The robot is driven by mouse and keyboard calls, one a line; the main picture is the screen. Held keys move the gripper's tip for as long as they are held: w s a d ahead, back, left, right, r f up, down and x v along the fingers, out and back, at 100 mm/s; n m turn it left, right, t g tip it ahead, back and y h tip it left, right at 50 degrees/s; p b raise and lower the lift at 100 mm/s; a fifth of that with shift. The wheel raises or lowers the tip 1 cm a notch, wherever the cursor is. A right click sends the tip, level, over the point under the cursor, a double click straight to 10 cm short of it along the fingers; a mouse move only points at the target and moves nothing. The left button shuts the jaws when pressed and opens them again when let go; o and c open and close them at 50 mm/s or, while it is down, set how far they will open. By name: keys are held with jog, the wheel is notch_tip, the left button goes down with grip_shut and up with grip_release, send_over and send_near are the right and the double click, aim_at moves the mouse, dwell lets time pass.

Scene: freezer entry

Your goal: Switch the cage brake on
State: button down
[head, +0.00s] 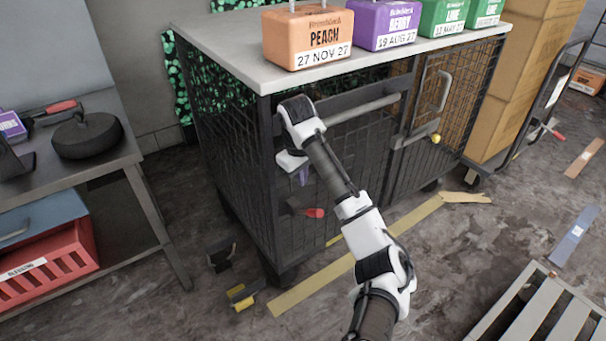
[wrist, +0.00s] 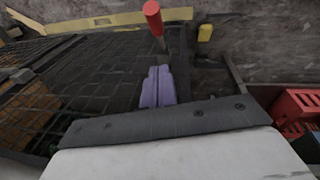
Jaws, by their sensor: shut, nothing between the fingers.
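The cage (head: 262,150) is a dark mesh trolley with a pale top, standing on casters. A lever with a red grip (head: 315,212) shows low on its front, near the left corner post. The red grip (wrist: 152,18) also shows in the wrist view, just beyond the fingertips. My gripper (head: 303,178) is in front of the cage, above the red grip, pointing down. In the wrist view its purple fingers (wrist: 158,86) are together and empty, with a small apparent gap to the red grip. Whether they touch it cannot be told.
A yellow-ended piece (head: 242,297) lies low by the cage's left caster. Several labelled tubs, including an orange one (head: 307,38), stand on the cage. A steel table (head: 100,160) and red crate (head: 45,262) are left. A pallet (head: 550,310) is lower right. Floor between is mostly clear.

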jog(key=p, duration=0.1)
send_over(311, 210)
jog(key=w+a, duration=0.2)
notch_tip(311, 210, down, 6)
jog(key=r, duration=0.1)
jog(key=shift+s+d+f+p, duration=0.2)
jog(key=shift+s+d+f, duration=0.2)
jog(key=shift+f, duration=0.15)
jog(key=shift+s+d+f+p, duration=0.15)
jog(key=shift+s+d+f, duration=0.15)
jog(key=shift+f, duration=0.2)
jog(key=shift+s+d+f, duration=0.2)
jog(key=shift+s+f, duration=0.1)
jog(key=shift+f, duration=0.25)
jog(key=shift+f, duration=0.1)
